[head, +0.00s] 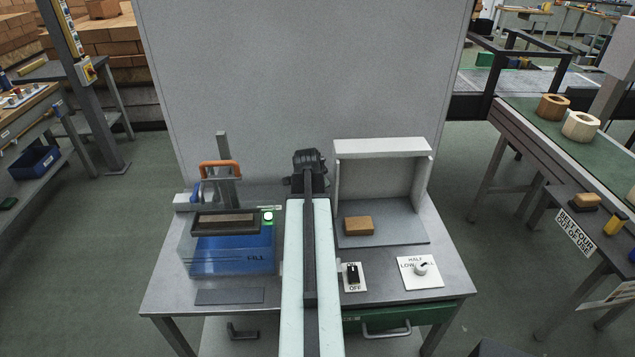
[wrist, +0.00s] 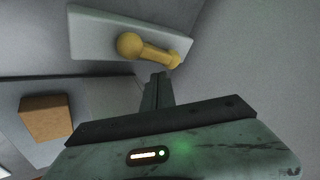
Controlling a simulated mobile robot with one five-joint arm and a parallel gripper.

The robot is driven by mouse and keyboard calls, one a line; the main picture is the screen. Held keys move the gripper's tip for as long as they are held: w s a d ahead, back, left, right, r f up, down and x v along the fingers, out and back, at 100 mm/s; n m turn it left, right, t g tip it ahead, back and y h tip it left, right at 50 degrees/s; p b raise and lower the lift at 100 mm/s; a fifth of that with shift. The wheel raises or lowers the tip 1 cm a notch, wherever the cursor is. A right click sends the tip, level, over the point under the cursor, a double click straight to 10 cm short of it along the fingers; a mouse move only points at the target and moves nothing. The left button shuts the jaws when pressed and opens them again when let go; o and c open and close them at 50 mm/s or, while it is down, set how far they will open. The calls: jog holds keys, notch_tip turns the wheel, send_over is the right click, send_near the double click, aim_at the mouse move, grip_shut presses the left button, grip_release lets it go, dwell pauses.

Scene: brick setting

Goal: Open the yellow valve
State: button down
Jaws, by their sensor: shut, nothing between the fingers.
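The yellow valve shows in the wrist view as a yellow lever (wrist: 151,51) with a round knob at its left end, on a pale grey plate (wrist: 90,36). The lever slants slightly down to the right in that picture. My gripper (wrist: 159,76) is shut and empty, its fingertips just below the lever in the wrist view. I cannot tell whether they touch it. In the head view my gripper (head: 310,162) is dark, at the end of my arm in front of the grey upright panel (head: 300,70). The valve is not visible in the head view, probably hidden by my gripper.
Right of my arm stands a white open box (head: 382,148) with a brown brick (head: 358,225). An on/off switch (head: 353,274) and a dial (head: 420,269) sit in front. Left stands a clear tank with blue liquid (head: 230,255), below an orange handle (head: 220,165).

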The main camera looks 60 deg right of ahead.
jog(key=p+v, duration=0.3)
jog(key=v, duration=0.2)
jog(key=shift+a+r, duration=0.2)
